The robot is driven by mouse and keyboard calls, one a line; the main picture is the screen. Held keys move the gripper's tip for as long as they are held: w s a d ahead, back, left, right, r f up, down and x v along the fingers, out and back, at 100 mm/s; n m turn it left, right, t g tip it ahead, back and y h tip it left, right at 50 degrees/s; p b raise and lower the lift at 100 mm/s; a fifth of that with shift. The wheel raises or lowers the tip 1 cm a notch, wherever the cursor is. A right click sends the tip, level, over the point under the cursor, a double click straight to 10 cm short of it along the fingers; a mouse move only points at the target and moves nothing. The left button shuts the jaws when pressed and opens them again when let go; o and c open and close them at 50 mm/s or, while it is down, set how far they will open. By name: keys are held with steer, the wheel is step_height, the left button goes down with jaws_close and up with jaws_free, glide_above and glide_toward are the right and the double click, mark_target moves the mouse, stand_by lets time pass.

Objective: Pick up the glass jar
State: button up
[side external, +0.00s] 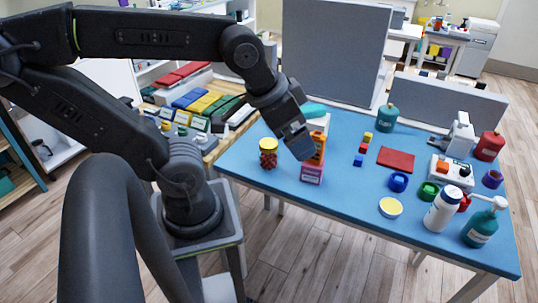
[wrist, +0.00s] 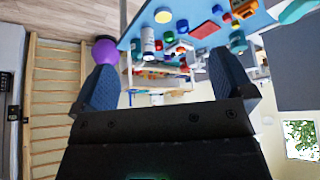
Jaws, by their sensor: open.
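The glass jar (side external: 268,154) stands upright near the left end of the blue table in the side external view. It has a yellow lid and red contents. I do not make it out in the wrist view. My gripper (side external: 299,146) is to the right of the jar and above the table, apart from it. In the wrist view my gripper (wrist: 163,62) has its two dark fingers spread wide with nothing between them.
A grey panel (side external: 335,50) rises behind. Blocks, a red pad (side external: 395,159), tape rolls and bottles fill the right side of the blue table (side external: 345,210); its front middle is bare.

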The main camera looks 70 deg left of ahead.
steer(key=n+g+y, duration=0.4)
steer(key=n+g, duration=0.1)
steer(key=n, duration=1.2)
glide_toward(269, 143)
steer(key=x, duration=0.6)
steer(key=shift+s+a, duration=0.1)
steer(key=shift+s, duration=0.1)
steer(key=shift+y, duration=0.3)
steer(key=shift+x, duration=3)
steer(key=shift+w, duration=0.2)
steer(key=shift+c, duration=0.4)
steer(key=c, duration=1.1)
